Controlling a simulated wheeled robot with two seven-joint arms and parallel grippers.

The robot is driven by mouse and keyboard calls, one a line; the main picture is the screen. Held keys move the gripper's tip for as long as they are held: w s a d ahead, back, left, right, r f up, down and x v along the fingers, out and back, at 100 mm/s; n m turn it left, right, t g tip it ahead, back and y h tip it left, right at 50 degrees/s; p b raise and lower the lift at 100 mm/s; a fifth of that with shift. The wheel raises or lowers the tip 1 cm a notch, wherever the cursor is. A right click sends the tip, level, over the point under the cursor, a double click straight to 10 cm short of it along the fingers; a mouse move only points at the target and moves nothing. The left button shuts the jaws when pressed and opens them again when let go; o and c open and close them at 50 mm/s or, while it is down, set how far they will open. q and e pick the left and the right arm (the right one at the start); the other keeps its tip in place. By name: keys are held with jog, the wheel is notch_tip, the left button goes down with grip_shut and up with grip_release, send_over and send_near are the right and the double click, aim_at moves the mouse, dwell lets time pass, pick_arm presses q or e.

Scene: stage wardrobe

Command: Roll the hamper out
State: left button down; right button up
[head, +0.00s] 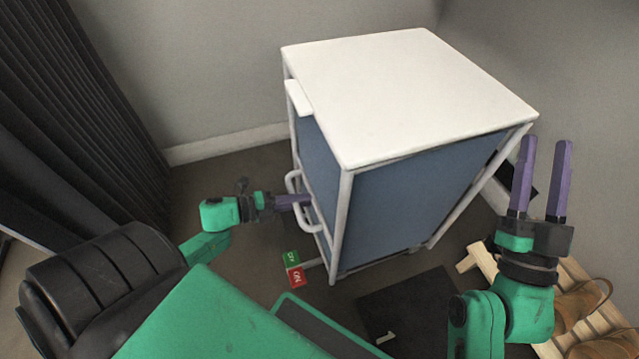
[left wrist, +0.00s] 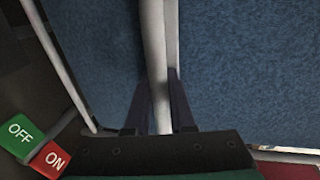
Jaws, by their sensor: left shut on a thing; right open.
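The hamper (head: 385,215) is a tall box with blue fabric sides, a white frame and a white lid (head: 400,95), standing upright near the back wall. A white bar handle (head: 296,186) is on its left side. My left gripper (head: 292,202) is shut on this handle; in the left wrist view the white bar (left wrist: 156,60) runs between its fingers (left wrist: 160,105). A pedal with a green OFF half (head: 291,258) and a red ON half (head: 296,277) sticks out at the hamper's foot. My right gripper (head: 541,180) is open and empty, right of the hamper.
A dark curtain (head: 80,110) hangs at the left. A wooden slatted rack (head: 560,285) with brown shoes (head: 580,305) stands at the lower right. A dark floor mat (head: 410,310) marked 1 lies before the hamper.

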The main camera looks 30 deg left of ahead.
pick_arm(q)
jog(key=f+p+v, duration=0.1)
jog(key=f+v, duration=0.1)
jog(key=v, duration=0.7)
jog(key=shift+s+a+r, duration=0.25)
jog(key=shift+s+a, duration=0.05)
jog(key=shift+s, duration=0.05)
pick_arm(e)
notch_tip(320, 180, down, 19)
jog(key=s+a+m+g+h, duration=0.1)
jog(key=s+g+h, duration=0.1)
jog(key=g, duration=0.4)
jog(key=shift+a+m+h, duration=0.3)
pick_arm(q)
jog(key=shift+a, duration=0.1)
pick_arm(e)
jog(key=shift+a, duration=0.1)
